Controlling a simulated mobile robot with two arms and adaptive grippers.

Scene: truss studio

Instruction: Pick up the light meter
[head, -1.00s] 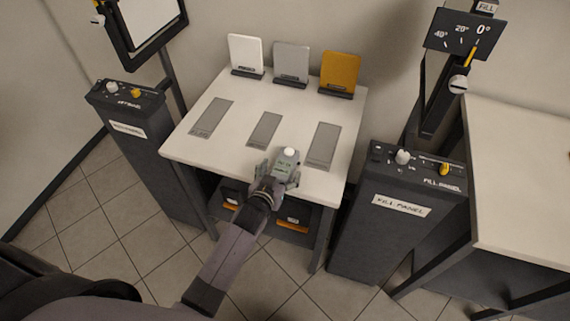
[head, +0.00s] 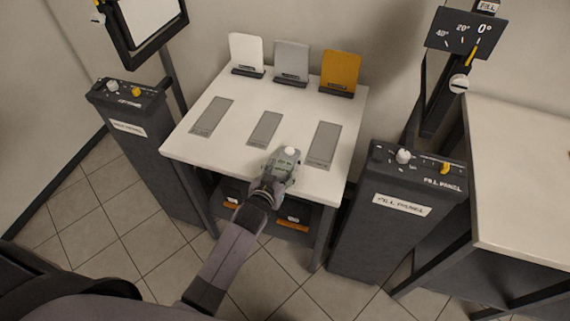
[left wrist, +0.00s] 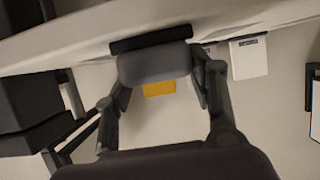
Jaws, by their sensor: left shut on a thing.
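The light meter (head: 288,158) is a small grey-green device with a white dome on top. In the head view it is at the front edge of the white table (head: 225,155). My left gripper (head: 282,171) reaches it from the front and is shut on its body, with the dome showing beyond the fingers. In the left wrist view a dark grey block (left wrist: 155,65), which looks like the meter in shadow, sits between the two fingers. I cannot tell whether the meter still touches the tabletop. My right gripper is not in view.
Three grey mats, the right one (head: 324,145) nearest the meter, lie on the table. White, grey and orange cards (head: 340,70) stand at the back. Dark control pedestals flank the table, the fill panel (head: 400,210) on the right. A shelf with dark boxes is below.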

